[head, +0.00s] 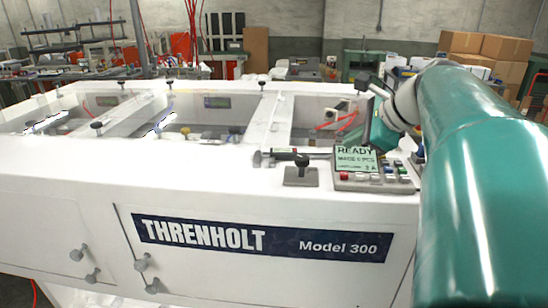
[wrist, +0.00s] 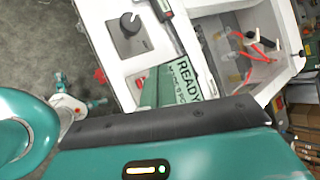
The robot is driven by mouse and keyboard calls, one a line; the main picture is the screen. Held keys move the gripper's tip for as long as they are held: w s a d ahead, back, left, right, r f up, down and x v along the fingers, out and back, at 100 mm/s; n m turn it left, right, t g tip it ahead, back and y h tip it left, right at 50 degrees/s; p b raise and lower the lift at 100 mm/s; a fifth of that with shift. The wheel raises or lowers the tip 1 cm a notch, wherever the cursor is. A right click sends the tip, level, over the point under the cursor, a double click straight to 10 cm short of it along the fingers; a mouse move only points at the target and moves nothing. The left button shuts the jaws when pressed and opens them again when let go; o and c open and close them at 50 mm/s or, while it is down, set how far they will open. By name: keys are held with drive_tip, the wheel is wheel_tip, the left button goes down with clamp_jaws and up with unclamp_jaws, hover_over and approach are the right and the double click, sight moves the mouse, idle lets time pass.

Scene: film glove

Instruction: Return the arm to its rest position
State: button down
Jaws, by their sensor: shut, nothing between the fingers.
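My arm, teal and white, comes in from the right in the head view and bends at a white wrist joint. My gripper (head: 381,132) is above the right end of the white machine, close to its display panel; its fingers are small and partly hidden there. It is shut with nothing held. In the wrist view the teal gripper body and a dark bar (wrist: 165,122) fill the lower part. Beyond them show the display (wrist: 186,80) reading READY and a black knob (wrist: 130,24).
The white machine (head: 80,180), labelled THRENHOLT Model 300, spans the front, with open bays on top. Its panel (head: 358,158) has coloured buttons, with a black knob (head: 302,160) beside it. Cardboard boxes (head: 485,50) stand at the back right.

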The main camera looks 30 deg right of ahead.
idle(0.4)
drive_tip(key=s+a+f+n+g, duration=0.1)
drive_tip(key=s+a+f+n, duration=0.2)
drive_tip(key=a+f+n, duration=0.3)
drive_tip(key=s+a+f+n+g, duration=0.1)
drive_tip(key=s+a+f+n, duration=0.2)
drive_tip(key=a+f+n, duration=0.3)
drive_tip(key=s+a+f+n+g+h, duration=0.1)
drive_tip(key=s+a+f+n, duration=0.2)
drive_tip(key=a+n, duration=1)
wheel_tip(320, 180, down, 3)
drive_tip(key=shift+s+a+n+g, duration=0.25)
drive_tip(key=shift+a+n+g, duration=0.05)
drive_tip(key=shift+a, duration=0.85)
